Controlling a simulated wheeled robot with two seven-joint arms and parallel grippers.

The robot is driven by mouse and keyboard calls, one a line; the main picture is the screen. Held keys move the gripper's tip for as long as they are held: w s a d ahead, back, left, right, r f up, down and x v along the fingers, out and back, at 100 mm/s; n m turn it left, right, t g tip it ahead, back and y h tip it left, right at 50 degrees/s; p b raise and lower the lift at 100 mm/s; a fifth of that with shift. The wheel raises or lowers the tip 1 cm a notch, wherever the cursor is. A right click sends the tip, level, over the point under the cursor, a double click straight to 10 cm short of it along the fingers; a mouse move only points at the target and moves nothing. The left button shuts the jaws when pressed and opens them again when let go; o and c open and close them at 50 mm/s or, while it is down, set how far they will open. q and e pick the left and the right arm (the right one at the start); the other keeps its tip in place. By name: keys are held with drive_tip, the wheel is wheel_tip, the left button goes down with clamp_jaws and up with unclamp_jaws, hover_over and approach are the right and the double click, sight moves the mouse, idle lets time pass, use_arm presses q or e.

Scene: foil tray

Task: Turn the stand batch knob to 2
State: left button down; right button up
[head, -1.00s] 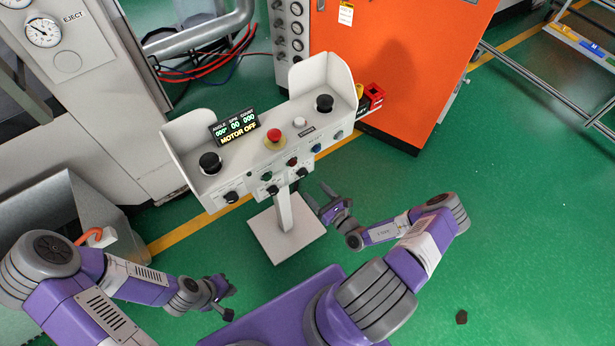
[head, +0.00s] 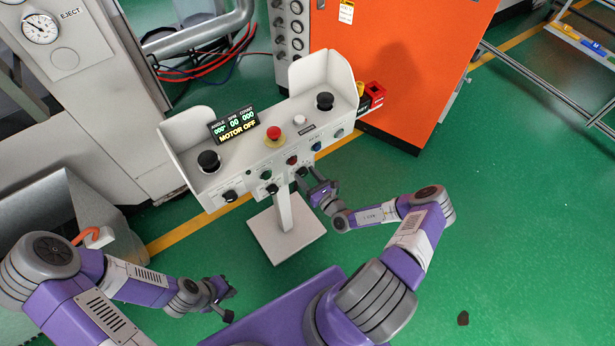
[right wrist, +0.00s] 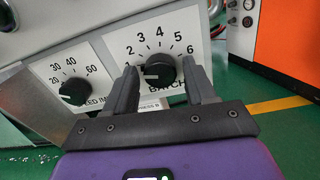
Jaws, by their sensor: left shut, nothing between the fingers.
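The stand is a white control pedestal (head: 255,155). Its batch knob (right wrist: 160,68) is black, on a white plate numbered 1 to 6; its white mark points left, near the 1. In the head view the batch knob (head: 302,171) is on the stand's front, partly behind my right gripper. My right gripper (head: 314,182) is at the stand's front. In the right wrist view its open fingers (right wrist: 162,88) stand left and right of the knob; contact cannot be told. My left gripper (head: 228,300) is shut and empty, low and well in front of the stand.
A black speed knob (right wrist: 74,92) is left of the batch plate. The stand top has a red mushroom button (head: 273,134), two black palm buttons and a display (head: 235,127) reading MOTOR OFF. An orange cabinet (head: 400,70) stands behind right.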

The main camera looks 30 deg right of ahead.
drive_tip(key=c, duration=0.8)
drive_tip(key=shift+m+p, duration=0.5)
drive_tip(key=shift+m, duration=0.6)
drive_tip(key=shift+m+p, duration=0.3)
drive_tip(key=shift+m, duration=1.5)
drive_tip(key=shift+f, duration=0.1)
drive_tip(key=o, duration=1.1)
drive_tip(key=shift+c, duration=0.2)
